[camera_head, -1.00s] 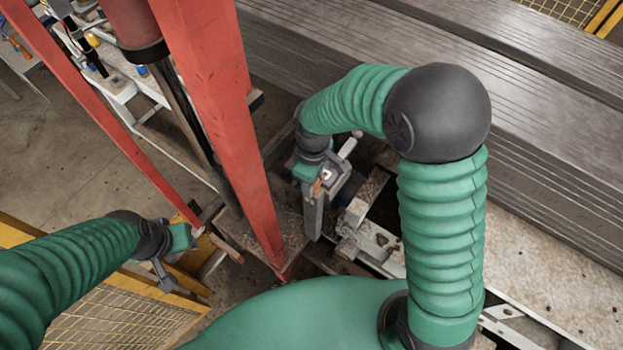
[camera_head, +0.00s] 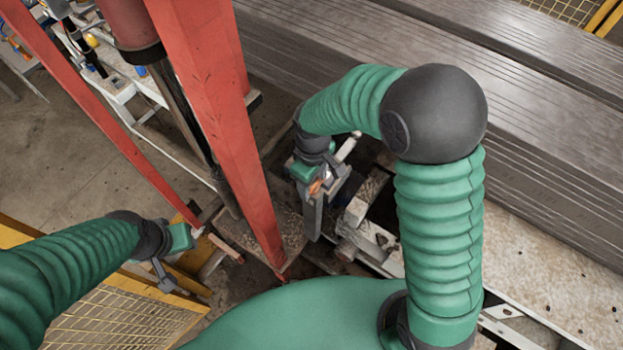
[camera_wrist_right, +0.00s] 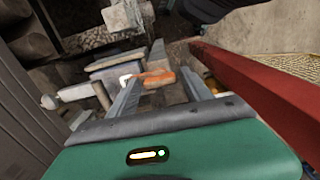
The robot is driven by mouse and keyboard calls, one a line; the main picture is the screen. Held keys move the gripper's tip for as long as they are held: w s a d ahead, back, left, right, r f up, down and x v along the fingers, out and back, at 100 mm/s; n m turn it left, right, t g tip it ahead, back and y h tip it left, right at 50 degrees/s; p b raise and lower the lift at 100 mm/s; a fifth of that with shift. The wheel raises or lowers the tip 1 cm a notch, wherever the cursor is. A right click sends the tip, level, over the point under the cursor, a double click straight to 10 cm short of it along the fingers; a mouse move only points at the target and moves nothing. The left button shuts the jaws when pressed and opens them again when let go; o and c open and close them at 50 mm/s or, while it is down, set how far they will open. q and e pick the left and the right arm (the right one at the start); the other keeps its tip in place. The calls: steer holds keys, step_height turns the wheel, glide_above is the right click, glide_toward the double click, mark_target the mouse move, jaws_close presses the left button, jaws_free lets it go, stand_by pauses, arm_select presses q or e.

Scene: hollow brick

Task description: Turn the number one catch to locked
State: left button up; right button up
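A small catch with an orange handle (camera_wrist_right: 155,78) and a white end shows in the right wrist view, just beyond and between my right fingertips. It shows as a small orange spot in the head view (camera_head: 315,187). I can read no number or locked mark on it. My right gripper (camera_wrist_right: 158,88) has its two fingers apart, with a clear gap, and is not visibly closed on the handle. In the head view my right gripper (camera_head: 318,190) points down beside the red post, partly hidden by its own wrist. My left gripper (camera_head: 175,262) hangs at the lower left, away from the catch; its fingers are unclear.
A red post (camera_head: 222,130) stands close left of my right gripper. A pale rod-like handle (camera_head: 347,147) and metal blocks (camera_head: 365,200) lie close to its right. Stacked grey slabs (camera_head: 520,120) fill the right side. Yellow mesh fencing (camera_head: 120,320) is below my left arm.

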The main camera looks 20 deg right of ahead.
steer(key=shift+o, duration=0.4)
steer(key=shift+r, duration=0.1)
steer(key=shift+w+r, duration=0.1)
steer(key=shift+r, duration=0.2)
step_height(320, 180, up, 16)
steer(key=b, duration=0.2)
